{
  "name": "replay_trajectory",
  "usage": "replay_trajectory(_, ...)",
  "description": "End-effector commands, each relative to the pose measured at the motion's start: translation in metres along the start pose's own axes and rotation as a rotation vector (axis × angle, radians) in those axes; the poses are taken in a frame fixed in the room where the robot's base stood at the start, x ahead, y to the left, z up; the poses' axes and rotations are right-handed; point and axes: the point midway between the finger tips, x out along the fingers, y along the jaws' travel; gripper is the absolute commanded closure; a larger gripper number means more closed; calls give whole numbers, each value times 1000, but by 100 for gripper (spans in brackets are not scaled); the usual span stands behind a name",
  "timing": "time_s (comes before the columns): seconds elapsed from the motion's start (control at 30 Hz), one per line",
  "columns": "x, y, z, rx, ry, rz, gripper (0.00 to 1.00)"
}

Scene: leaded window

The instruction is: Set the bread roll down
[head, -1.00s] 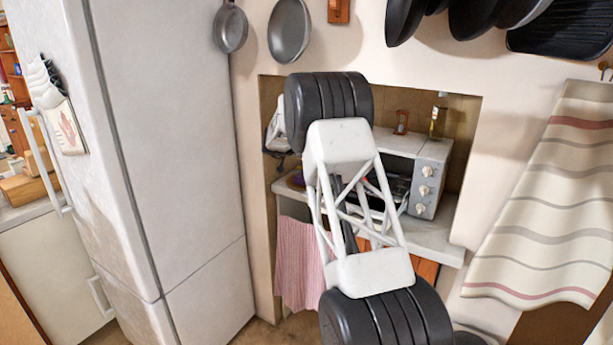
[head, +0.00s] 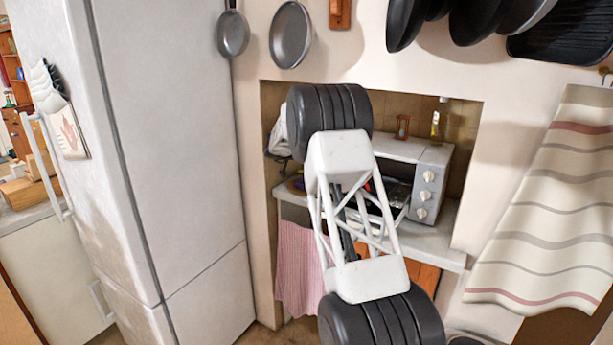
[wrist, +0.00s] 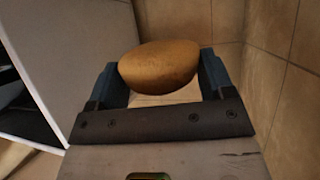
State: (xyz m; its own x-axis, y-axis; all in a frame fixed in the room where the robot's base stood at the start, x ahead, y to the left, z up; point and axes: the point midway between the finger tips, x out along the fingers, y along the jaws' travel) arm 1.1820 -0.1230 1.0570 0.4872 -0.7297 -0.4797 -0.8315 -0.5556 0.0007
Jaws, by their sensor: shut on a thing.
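The bread roll (wrist: 158,68) is golden brown and rounded. In the wrist view it sits between the two dark blue fingers of my gripper (wrist: 160,80), which is shut on it. Pale tiled surface shows just below the roll; I cannot tell whether the roll touches it. In the head view the roll and my gripper are hidden behind my own arm, which reaches into the wall niche.
A white toaster oven (head: 428,182) stands on the niche counter (head: 432,243). A bottle (head: 438,122) and a small hourglass-like item (head: 402,127) are behind it. Tiled walls (wrist: 285,110) close in at the right in the wrist view. The fridge (head: 170,150) stands left.

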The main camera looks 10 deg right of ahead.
Motion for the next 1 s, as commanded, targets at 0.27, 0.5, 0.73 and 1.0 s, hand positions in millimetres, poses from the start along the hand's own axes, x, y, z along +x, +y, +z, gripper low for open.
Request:
replay_trajectory(0.27,13,0,23,0,1,0,47)
replay_trajectory(0.5,13,0,24,1,0,0,47)
replay_trajectory(0.73,17,0,31,-1,-1,0,47)
replay_trajectory(1.0,31,0,58,0,-1,0,47)
